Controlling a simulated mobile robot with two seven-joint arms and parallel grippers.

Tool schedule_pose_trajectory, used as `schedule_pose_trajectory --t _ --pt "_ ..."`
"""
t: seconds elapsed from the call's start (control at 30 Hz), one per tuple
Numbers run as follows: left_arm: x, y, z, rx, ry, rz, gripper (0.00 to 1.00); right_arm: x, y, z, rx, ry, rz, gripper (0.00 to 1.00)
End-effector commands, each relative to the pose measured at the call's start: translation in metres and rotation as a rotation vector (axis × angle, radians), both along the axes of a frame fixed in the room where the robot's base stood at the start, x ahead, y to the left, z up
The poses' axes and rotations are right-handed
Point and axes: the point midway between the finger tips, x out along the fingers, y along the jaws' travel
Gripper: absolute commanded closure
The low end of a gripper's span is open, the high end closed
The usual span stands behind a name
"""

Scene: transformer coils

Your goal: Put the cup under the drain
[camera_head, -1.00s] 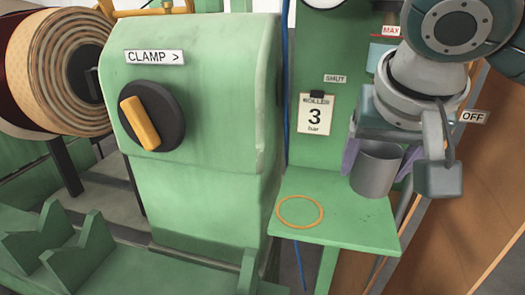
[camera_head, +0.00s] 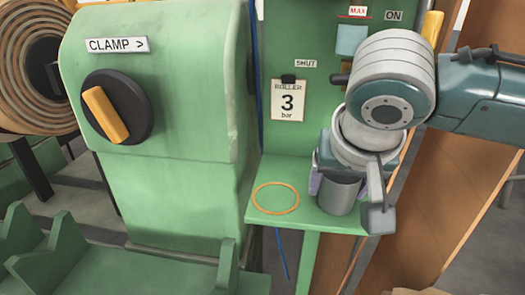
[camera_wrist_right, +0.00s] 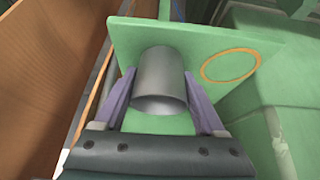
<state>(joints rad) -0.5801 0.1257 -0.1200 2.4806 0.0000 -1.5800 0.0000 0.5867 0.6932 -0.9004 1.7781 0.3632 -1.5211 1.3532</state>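The cup (camera_head: 339,196) is a plain grey cylinder, upright over the right part of the green shelf (camera_head: 318,216). My right gripper (camera_head: 340,186) comes from above and behind it, its purple fingers on either side. In the right wrist view the cup (camera_wrist_right: 160,76) sits between the two fingers of the gripper (camera_wrist_right: 159,82), which appear to press on its sides. I cannot tell whether its base touches the shelf. An orange ring (camera_head: 275,198) is marked on the shelf left of the cup, and the cup is outside it. I cannot make out the drain. My left gripper is not in view.
A green panel with a "3 bar" card (camera_head: 287,101) stands behind the shelf. A green machine housing (camera_head: 180,190) with an orange clamp knob (camera_head: 105,114) is at the left. A brown wooden board (camera_head: 420,225) is close on the right. The shelf around the ring is clear.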

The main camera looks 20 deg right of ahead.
Motion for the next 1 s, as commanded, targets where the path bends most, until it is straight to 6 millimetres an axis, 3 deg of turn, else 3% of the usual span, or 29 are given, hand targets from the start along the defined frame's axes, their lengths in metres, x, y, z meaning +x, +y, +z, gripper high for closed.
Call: schedule_pose_trajectory --t 0.03,0.23,0.57,1.0 --pt "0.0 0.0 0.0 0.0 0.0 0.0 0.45 0.0 0.0 0.0 0.0 0.0 0.0 0.21" --pt "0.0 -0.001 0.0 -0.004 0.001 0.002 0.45 0.0 0.0 0.0 0.0 0.0 0.0 0.0" --pt "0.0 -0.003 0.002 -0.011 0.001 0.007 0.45 -0.001 0.001 0.008 0.001 -0.002 0.001 0.0" --pt "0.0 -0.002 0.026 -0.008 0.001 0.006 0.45 -0.039 0.025 0.087 0.002 -0.003 0.002 0.0"
